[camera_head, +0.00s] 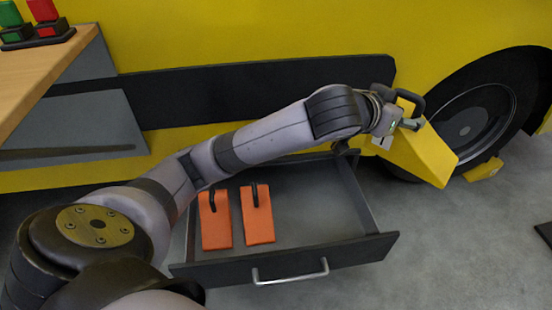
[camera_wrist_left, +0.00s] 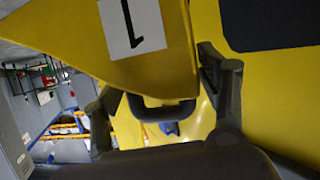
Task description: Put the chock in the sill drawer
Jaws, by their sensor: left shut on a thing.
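The yellow wedge-shaped chock (camera_head: 432,154) has a black handle and a white label. My left gripper (camera_head: 408,122) is shut on its handle and holds it tilted, to the right of the drawer and in front of the wheel. In the left wrist view the chock (camera_wrist_left: 160,62) fills the upper middle with its label "1", its handle between my fingers. The sill drawer (camera_head: 225,272) is pulled open below my arm. Two orange wedges with black handles, one left (camera_head: 215,228) and one right (camera_head: 257,222), lie in its left part. My right gripper is not in view.
The drawer's right part is bare. A black vehicle wheel (camera_head: 470,118) stands at the right, with another yellow block (camera_head: 484,170) on the floor at its base. A wooden bench (camera_head: 40,68) with red and green items is at the upper left. My arm crosses above the drawer.

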